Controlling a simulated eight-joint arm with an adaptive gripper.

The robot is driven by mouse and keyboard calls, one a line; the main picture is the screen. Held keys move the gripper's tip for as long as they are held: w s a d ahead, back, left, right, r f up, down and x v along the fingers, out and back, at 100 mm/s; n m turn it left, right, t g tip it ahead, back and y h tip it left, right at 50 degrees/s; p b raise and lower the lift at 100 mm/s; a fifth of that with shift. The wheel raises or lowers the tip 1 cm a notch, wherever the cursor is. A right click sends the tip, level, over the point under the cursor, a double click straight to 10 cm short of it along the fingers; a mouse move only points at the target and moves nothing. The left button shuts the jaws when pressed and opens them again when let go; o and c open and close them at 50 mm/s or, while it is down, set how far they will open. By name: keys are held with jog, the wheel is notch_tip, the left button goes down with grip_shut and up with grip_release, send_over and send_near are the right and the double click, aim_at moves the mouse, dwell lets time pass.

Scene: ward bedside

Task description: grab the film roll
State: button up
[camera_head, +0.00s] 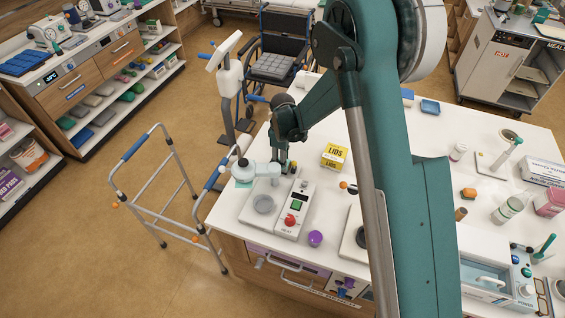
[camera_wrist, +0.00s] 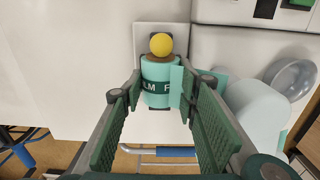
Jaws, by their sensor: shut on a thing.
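The film roll (camera_wrist: 158,72) is a pale teal cylinder with a dark green lettered band, partly readable, and a flap of film standing out on its right side. It shows in the wrist view, at the upper middle. My gripper (camera_wrist: 162,92) is shut on it, with one green ribbed finger on each side and the tips at the roll's sides. In the head view my gripper (camera_head: 285,168) is low over the left side of the white table, and it hides most of the roll there.
A yellow ball-shaped top (camera_wrist: 161,44) shows at the roll's far end. A pale rounded housing (camera_wrist: 255,105) and a clear dome (camera_wrist: 290,78) stand close to the right finger. A heater panel (camera_head: 294,210), a yellow lids box (camera_head: 334,156) and a purple ball (camera_head: 315,238) are nearby.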

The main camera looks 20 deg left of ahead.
jog(key=shift+r+b, duration=0.55)
jog(key=shift+r, duration=4.35)
jog(key=shift+w+d, duration=0.1)
